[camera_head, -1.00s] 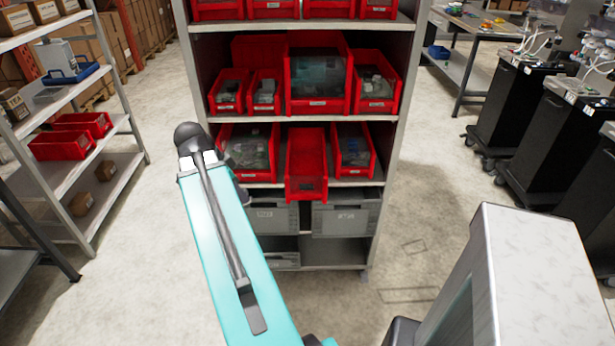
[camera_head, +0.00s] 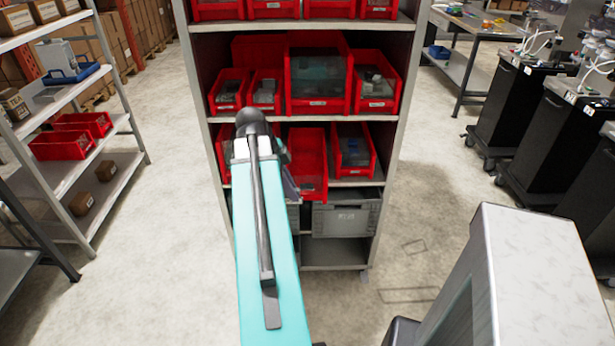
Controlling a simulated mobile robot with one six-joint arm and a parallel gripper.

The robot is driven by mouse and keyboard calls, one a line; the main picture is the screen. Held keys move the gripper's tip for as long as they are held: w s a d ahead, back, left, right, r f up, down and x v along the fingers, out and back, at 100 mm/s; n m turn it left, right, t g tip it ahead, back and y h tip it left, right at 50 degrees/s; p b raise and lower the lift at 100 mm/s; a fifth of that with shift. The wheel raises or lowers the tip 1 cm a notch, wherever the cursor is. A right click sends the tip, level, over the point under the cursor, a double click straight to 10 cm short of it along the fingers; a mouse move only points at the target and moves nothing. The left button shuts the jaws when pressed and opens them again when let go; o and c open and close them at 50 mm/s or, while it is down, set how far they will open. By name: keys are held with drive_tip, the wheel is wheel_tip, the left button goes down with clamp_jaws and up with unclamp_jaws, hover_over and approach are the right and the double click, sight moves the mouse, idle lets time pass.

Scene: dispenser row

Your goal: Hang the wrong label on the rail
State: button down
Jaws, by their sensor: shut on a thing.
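The shelf rack (camera_head: 402,70) stands ahead with rows of red bins, several bearing a small pale label on the front, such as the large bin's label (camera_head: 318,103). The print is too small to read, and I cannot tell which label is wrong. One empty-looking red bin (camera_head: 312,165) juts forward from the middle shelf, its left side hidden by my arm. I cannot make out a separate rail or a loose label. My teal arm reaches up to the rack, its dark joint in front of the bins; my gripper is hidden behind it.
A grey crate (camera_head: 345,217) sits low in the rack, right of my arm. A side shelf (camera_head: 115,180) with red bins and cartons stands at left. Black carts (camera_head: 525,105) and a workbench (camera_head: 480,28) stand at right. Floor is clear on both sides of the rack.

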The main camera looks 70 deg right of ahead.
drive_tip(key=shift+d, duration=0.15)
drive_tip(key=d+f+p, duration=0.1)
drive_tip(key=d+p, duration=0.2)
drive_tip(key=d, duration=1)
drive_tip(key=shift+w, duration=0.35)
drive_tip(key=shift+d+f, duration=0.1)
drive_tip(key=shift+d+f+p, duration=0.25)
drive_tip(key=shift+d+p, duration=0.15)
drive_tip(key=shift+d, duration=0.25)
drive_tip(key=shift+d+f+p, duration=0.2)
drive_tip(key=shift+d+p, duration=0.2)
drive_tip(key=shift+d, duration=0.2)
drive_tip(key=shift+f+p, duration=0.5)
drive_tip(key=shift+f, duration=0.75)
drive_tip(key=shift+f, duration=0.2)
drive_tip(key=c, duration=1.7)
unclamp_jaws()
drive_tip(key=shift+c, duration=0.2)
